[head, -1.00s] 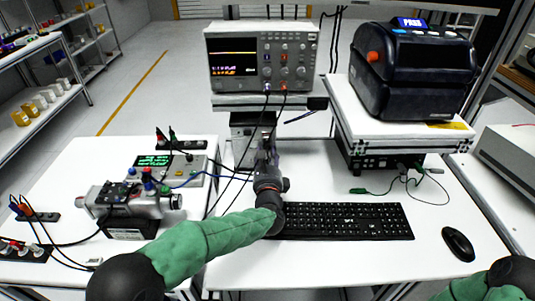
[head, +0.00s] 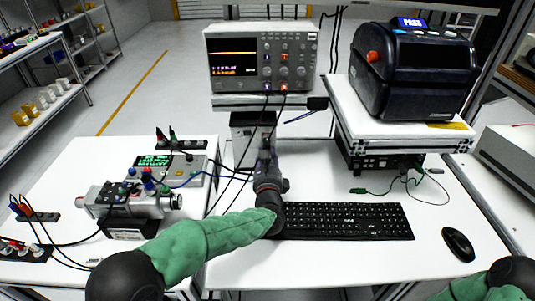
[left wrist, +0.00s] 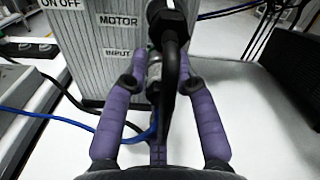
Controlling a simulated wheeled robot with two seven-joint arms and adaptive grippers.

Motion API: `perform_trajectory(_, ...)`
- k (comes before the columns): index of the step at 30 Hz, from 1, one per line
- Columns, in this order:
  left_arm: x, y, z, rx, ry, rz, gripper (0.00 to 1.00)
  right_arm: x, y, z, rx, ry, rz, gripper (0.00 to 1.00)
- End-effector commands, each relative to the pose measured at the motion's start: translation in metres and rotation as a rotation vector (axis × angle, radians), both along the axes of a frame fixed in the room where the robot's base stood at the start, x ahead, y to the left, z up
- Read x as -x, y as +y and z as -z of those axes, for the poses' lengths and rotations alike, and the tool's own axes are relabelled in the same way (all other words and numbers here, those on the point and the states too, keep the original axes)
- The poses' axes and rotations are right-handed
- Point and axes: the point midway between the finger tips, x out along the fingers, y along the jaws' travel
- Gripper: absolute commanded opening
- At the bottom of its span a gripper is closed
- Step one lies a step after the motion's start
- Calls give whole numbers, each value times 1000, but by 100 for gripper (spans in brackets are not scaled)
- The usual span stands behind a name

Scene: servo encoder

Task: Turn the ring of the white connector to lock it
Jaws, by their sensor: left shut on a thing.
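A grey ribbed box stands at the back of the white table; its labelled face (left wrist: 85,45) shows MOTOR and INPUT in the left wrist view. A pale connector (left wrist: 153,80) sits at the INPUT side, largely hidden behind a thick black cable (left wrist: 170,75) that curves down from a black plug (left wrist: 168,18) near MOTOR. The purple fingers of my left gripper (left wrist: 160,65) are closed in around the pale connector, one tip on each side. In the head view my left gripper (head: 266,150) reaches the box (head: 245,122). My right gripper is out of view.
A black keyboard (head: 345,221) lies just right of my left wrist, with a mouse (head: 458,244) beyond. An oscilloscope (head: 262,57) stands behind, and a label printer (head: 415,70) on the right. A bench device (head: 130,212) with cables is at left.

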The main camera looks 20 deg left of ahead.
Motion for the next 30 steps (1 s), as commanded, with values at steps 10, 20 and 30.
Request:
perform_trajectory(10,0,0,0,-375,184,0,7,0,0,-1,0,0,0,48)
perform_trajectory(20,0,0,0,-727,352,0,7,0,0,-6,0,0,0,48)
perform_trajectory(30,0,0,0,-911,441,0,7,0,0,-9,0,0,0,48)
